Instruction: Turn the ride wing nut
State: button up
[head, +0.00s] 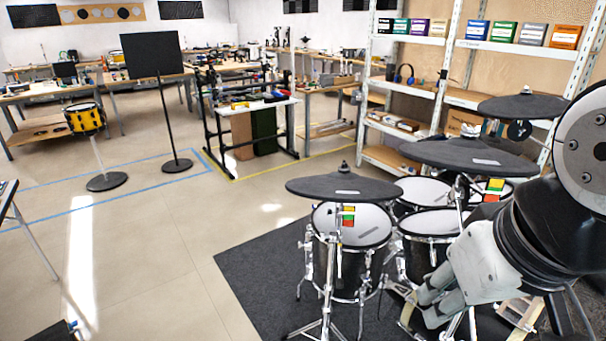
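Three dark grey cymbal pads stand on a drum kit in the head view: a front left pad (315,187), a middle pad (440,153) and a back right pad (545,107). I cannot tell which is the ride. A small dark fastener (344,167) stands on top of the left pad; its wings are too small to make out. The fasteners on the other pads are not clear. My gripper (425,308) is at the lower right, pointing down and left, below the middle pad and in front of the drums. Whether its fingers are apart is unclear. I see nothing held.
Mesh drum pads (368,222) on chrome stands are close beside my gripper. A dark mat (258,270) lies under the kit. A white shelf unit (420,90) stands behind it. The floor on the left (150,250) is mostly clear, with a black stand (176,166) farther back.

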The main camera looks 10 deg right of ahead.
aim_at(343, 169)
jog(key=j+z, duration=0.2)
jog(key=z, duration=0.15)
jog(key=i+j+z, duration=0.1)
jog(key=z, duration=0.25)
jog(key=i+j+z, duration=0.15)
jog(key=j+z, duration=0.9)
jog(key=j, duration=0.2)
jog(key=i+j+z, duration=0.1)
jog(key=j, duration=2.6)
jog(key=k+j+z, duration=0.15)
jog(key=j, duration=0.4)
jog(key=i, duration=0.05)
